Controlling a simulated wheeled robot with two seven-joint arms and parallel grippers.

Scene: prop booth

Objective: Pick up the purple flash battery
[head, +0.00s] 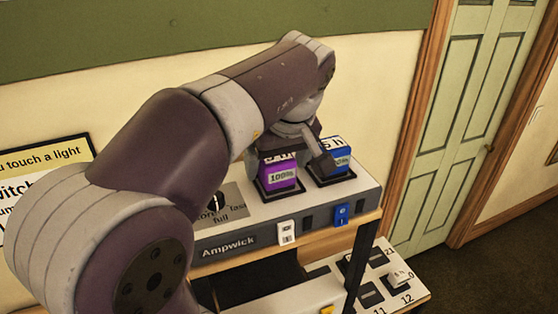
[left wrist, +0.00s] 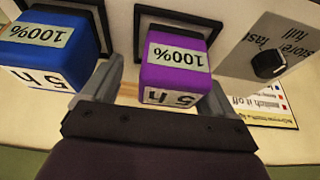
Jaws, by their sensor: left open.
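The purple flash battery (head: 279,175) sits in a dark-framed bay on the Ampwick charger (head: 262,228), with a "100%" label on its front. In the left wrist view the battery (left wrist: 174,66) stands between the two fingers of my left gripper (left wrist: 163,82), which is open. In the head view my left gripper (head: 290,150) is over the battery's top and hides part of it. I cannot tell whether the fingers touch it. My right gripper is not in view.
A blue battery (head: 342,160) sits in the neighbouring bay, close to one finger; it also shows in the left wrist view (left wrist: 48,48). A black dial (left wrist: 268,64) is on the charger's other side. A lower shelf (head: 318,270) holds a numbered board. A green door (head: 470,120) stands at right.

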